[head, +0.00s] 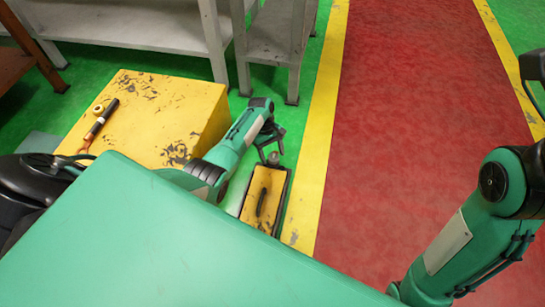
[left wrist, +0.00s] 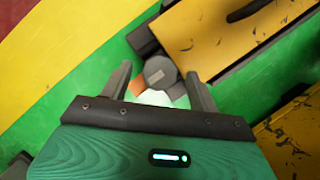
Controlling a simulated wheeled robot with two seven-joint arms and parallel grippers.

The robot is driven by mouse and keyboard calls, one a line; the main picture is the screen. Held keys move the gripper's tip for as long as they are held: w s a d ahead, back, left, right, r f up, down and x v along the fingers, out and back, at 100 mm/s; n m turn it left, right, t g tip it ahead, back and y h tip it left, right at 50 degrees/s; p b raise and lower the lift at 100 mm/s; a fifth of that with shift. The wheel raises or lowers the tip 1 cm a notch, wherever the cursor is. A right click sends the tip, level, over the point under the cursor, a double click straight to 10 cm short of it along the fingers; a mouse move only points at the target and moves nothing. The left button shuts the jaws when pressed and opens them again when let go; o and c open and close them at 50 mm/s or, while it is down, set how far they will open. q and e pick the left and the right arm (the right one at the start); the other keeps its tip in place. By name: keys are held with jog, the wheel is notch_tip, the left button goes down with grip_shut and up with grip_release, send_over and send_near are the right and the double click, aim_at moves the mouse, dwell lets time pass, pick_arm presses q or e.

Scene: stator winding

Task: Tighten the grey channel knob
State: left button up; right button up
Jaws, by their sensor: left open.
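The grey channel knob (left wrist: 160,72) is a round, flat-faced cap at the end of a dark-framed yellow unit (left wrist: 205,35). In the head view the knob (head: 273,157) shows small at the unit's far end. My left gripper (head: 271,151) is open above it. In the left wrist view the open fingers of my left gripper (left wrist: 158,74) are on either side of the knob, with nothing held. I cannot tell whether the fingertips touch it. My right arm shows at the right of the head view, but its gripper is out of view.
A large yellow block (head: 150,105) stands left of the unit, with a dark cylindrical tool (head: 101,119) and a small ring (head: 98,109) on it. Grey shelving (head: 275,35) stands behind. The red floor lane (head: 420,130) on the right is clear.

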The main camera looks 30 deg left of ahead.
pick_arm(q)
jog(key=shift+d+f, duration=0.1)
jog(key=shift+f, duration=0.15)
jog(key=c, duration=1)
jog(key=shift+o, duration=0.2)
